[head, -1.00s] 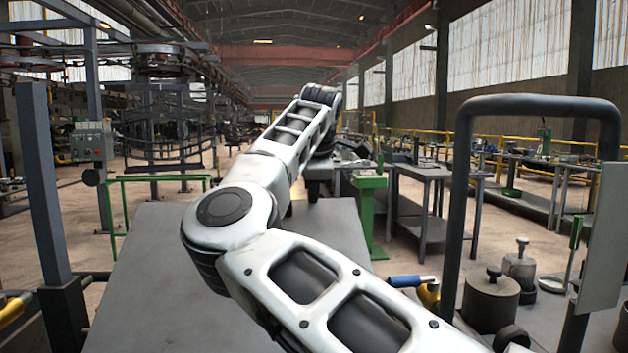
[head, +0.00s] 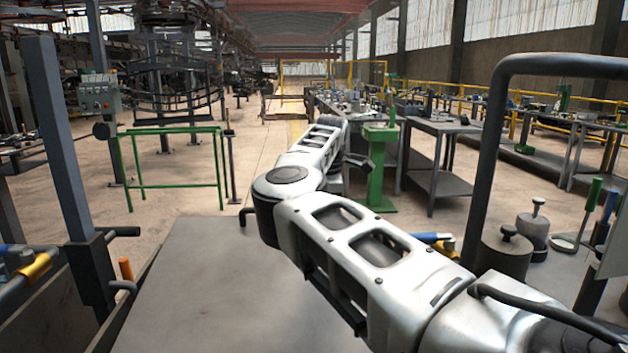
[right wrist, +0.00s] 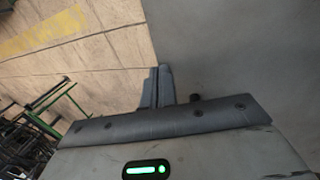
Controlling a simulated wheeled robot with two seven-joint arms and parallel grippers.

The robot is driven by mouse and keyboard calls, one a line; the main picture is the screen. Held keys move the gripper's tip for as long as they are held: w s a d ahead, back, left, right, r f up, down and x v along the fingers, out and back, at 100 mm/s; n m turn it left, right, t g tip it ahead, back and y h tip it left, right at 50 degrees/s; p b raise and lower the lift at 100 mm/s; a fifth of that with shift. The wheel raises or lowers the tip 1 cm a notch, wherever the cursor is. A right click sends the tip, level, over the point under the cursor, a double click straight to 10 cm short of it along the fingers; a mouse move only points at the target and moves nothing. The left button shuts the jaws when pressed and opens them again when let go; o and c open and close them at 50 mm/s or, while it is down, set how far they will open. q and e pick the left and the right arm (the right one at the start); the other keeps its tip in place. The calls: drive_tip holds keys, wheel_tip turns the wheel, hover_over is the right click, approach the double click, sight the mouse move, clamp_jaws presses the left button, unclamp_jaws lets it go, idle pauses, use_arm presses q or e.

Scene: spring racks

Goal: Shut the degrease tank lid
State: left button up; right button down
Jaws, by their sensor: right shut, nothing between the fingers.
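A broad flat grey panel (head: 190,290) fills the lower middle of the head view; it may be the degrease tank lid, but I cannot tell for certain. A dark bent bar (head: 246,214) shows at its far edge. My right arm reaches forward over the panel from the lower right; its gripper cannot be made out in the head view. In the right wrist view my right gripper (right wrist: 157,88) is shut and empty, its fingers beside the edge of a grey surface (right wrist: 240,50). I cannot tell whether they touch it. My left gripper is not in view.
A dark tubular frame (head: 490,150) stands at the right, near weights (head: 505,252) on a grey top. A dark post (head: 58,140) stands at the left. A green rail (head: 175,130) and a green stand (head: 380,165) are beyond the panel, with open floor between them.

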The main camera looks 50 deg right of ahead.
drive_tip(key=x, duration=0.2)
drive_tip(key=shift+f, duration=0.35)
drive_tip(key=shift+r, duration=0.1)
